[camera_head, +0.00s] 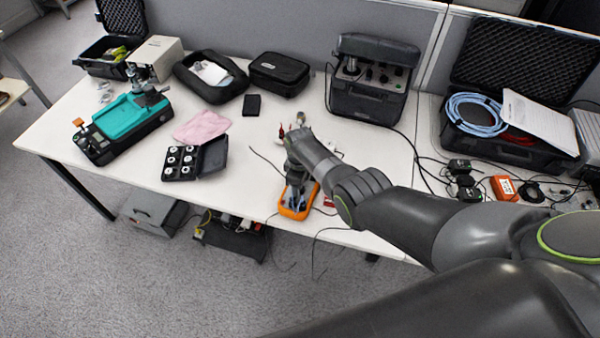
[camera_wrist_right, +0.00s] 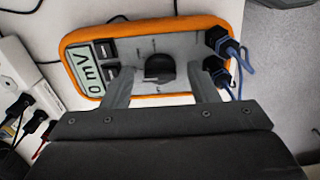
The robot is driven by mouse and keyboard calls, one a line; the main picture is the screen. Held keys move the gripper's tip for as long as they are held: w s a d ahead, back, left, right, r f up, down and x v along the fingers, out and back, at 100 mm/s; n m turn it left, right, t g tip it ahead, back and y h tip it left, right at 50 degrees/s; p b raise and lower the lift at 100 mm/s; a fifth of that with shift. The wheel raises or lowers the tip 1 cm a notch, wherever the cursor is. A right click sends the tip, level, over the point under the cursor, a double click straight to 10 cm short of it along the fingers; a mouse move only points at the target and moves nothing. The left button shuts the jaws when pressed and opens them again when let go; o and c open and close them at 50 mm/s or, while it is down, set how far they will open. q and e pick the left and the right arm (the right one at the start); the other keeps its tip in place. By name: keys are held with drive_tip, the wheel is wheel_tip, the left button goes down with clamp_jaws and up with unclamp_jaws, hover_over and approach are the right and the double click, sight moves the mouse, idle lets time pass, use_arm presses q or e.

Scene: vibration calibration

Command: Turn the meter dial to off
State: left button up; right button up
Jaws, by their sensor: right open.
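The orange-rimmed meter (camera_head: 301,214) lies on the white table near its front edge, partly hidden by my right gripper in the head view. In the right wrist view the meter (camera_wrist_right: 150,24) shows a display (camera_wrist_right: 88,73) reading "0 mV", seen sideways. Its black round dial (camera_wrist_right: 160,67) sits in the middle of the grey face. My right gripper (camera_wrist_right: 161,78) is open, with one finger on each side of the dial. I cannot tell whether the fingers touch it. My left gripper is not in view.
Blue leads (camera_wrist_right: 235,55) plug into the meter beside the right finger. A black case of white parts (camera_head: 180,165), a pink cloth (camera_head: 201,127) and a teal-topped device (camera_head: 125,118) lie to the left. Thin cables cross the table around the meter.

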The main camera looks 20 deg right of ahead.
drive_tip(key=shift+r, duration=0.45)
wheel_tip(320, 180, up, 7)
drive_tip(key=p, duration=0.2)
drive_tip(key=shift+r+p, duration=0.15)
drive_tip(key=shift+p, duration=0.2)
wheel_tip(320, 180, up, 9)
drive_tip(key=shift+b, duration=0.3)
wheel_tip(320, 180, down, 17)
drive_tip(key=m+b, duration=1)
drive_tip(key=m, duration=0.8)
drive_tip(key=shift+a, duration=0.1)
